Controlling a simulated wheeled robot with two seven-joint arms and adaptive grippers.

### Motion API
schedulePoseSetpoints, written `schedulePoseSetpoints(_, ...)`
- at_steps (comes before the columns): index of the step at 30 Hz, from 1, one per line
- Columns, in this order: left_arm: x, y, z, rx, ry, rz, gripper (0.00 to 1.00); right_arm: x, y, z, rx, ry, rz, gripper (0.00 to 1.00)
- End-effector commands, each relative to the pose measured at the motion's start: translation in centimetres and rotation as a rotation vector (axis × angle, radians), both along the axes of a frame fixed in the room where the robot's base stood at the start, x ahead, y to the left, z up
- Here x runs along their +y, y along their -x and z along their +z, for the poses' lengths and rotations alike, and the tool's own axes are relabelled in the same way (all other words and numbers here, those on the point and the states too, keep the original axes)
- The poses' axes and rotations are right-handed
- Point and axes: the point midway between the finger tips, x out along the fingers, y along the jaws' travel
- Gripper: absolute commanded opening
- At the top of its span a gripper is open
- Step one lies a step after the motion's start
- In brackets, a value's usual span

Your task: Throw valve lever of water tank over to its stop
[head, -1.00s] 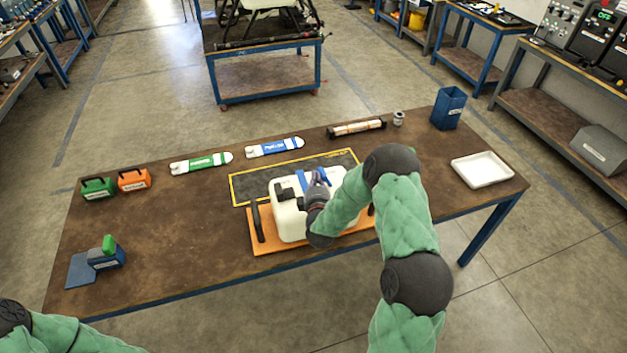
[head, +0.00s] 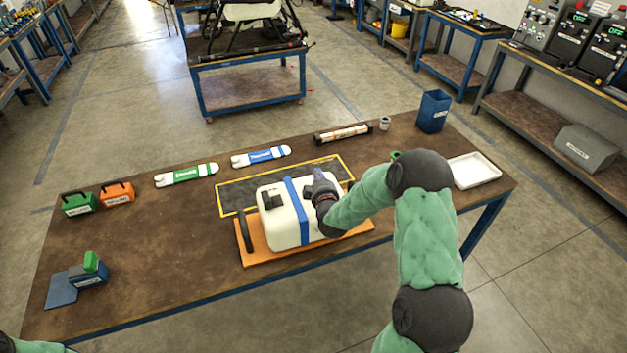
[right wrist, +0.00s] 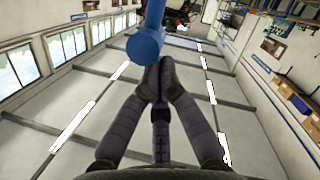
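The white water tank (head: 278,231) sits on an orange board with dark handles, and a blue strap (head: 298,212) runs over its top. A small blue part, seemingly the valve lever (head: 319,174), shows at the tank's far right corner beside my right gripper (head: 322,184). In the right wrist view, the blue lever's round end (right wrist: 145,46) is close by the fingertips of my right gripper (right wrist: 160,72). The fingers are brought together, with the lever beside them rather than clearly between them. I cannot tell whether they touch it. My left gripper is out of view.
A yellow-edged dark mat (head: 235,196) lies behind the tank. Green (head: 187,174) and blue (head: 261,156) labelled pieces and a tube (head: 342,134) line the back. A white tray (head: 474,171) and blue bin (head: 433,111) stand right. The table's left middle is clear.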

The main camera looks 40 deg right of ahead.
Motion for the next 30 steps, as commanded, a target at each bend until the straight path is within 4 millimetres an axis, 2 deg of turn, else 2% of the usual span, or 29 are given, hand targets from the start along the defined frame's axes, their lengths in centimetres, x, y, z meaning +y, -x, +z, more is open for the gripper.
schedulePoseSetpoints(18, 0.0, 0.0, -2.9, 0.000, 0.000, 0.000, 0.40, -2.3, 0.8, -0.6, -0.059, -0.247, -0.002, 0.00)
schedulePoseSetpoints(30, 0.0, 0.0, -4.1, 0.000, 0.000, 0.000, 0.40, -3.1, 1.1, -0.9, -0.075, -0.318, -0.001, 0.00)
